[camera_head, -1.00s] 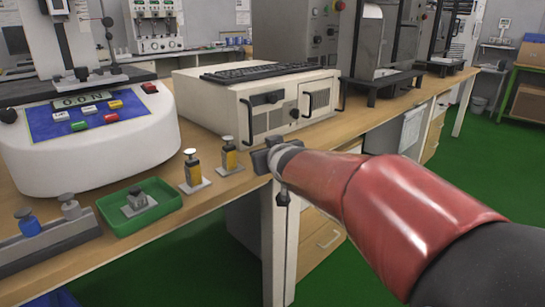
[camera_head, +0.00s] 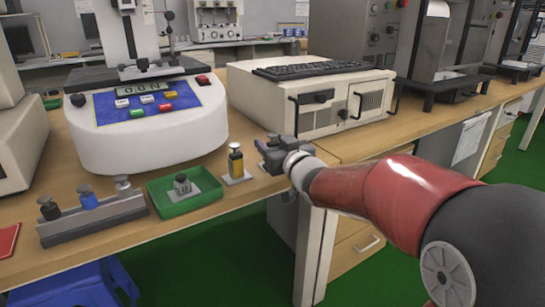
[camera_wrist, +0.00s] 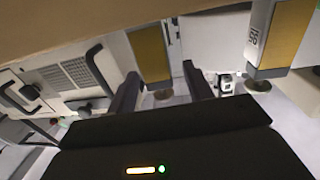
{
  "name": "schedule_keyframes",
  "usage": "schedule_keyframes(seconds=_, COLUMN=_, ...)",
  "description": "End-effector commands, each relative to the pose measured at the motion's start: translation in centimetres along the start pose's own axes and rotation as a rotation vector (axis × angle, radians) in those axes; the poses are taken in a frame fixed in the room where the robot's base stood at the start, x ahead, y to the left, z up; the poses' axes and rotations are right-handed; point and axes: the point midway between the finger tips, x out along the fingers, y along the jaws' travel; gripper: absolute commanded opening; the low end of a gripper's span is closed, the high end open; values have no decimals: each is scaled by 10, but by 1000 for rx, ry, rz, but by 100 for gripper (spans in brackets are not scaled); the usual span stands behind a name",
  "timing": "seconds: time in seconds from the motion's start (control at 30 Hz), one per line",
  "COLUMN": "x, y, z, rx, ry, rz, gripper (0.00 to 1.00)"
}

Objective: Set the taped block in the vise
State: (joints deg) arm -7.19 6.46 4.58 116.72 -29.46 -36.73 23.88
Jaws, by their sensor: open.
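A second such block, hidden behind my gripper in the head view, shows inverted in the wrist view (camera_wrist: 150,55). My gripper (camera_head: 268,153) is open, and this block appears between its fingers (camera_wrist: 160,72); I cannot tell if they touch it. The other yellow block (camera_wrist: 285,35) is at upper right there. A small clamp-like fixture (camera_head: 150,70), perhaps the vise, sits on the white tester (camera_head: 150,135) at the left.
A green tray (camera_head: 165,208) holds a small grey knobbed piece (camera_head: 183,186). A grey rack (camera_head: 95,225) with several knobbed pieces stands left of it. A white instrument box (camera_head: 310,115) with a keyboard (camera_head: 318,68) stands behind my gripper. A blue stool (camera_head: 75,285) is below the bench.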

Motion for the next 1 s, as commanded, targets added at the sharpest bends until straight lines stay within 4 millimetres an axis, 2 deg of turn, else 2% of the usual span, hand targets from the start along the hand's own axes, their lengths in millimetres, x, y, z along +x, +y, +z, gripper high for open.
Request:
schedule_keyframes(seconds=0.1, x=7, y=0, z=0, rx=-1, ry=0, rz=-1, gripper=51)
schedule_keyframes(seconds=0.3, x=7, y=0, z=0, rx=-1, ry=0, rz=0, gripper=51)
schedule_keyframes(seconds=0.7, x=7, y=0, z=0, rx=-1, ry=0, rz=0, gripper=0)
schedule_keyframes(seconds=1.0, x=7, y=0, z=-2, rx=-1, ry=2, rz=0, gripper=0)
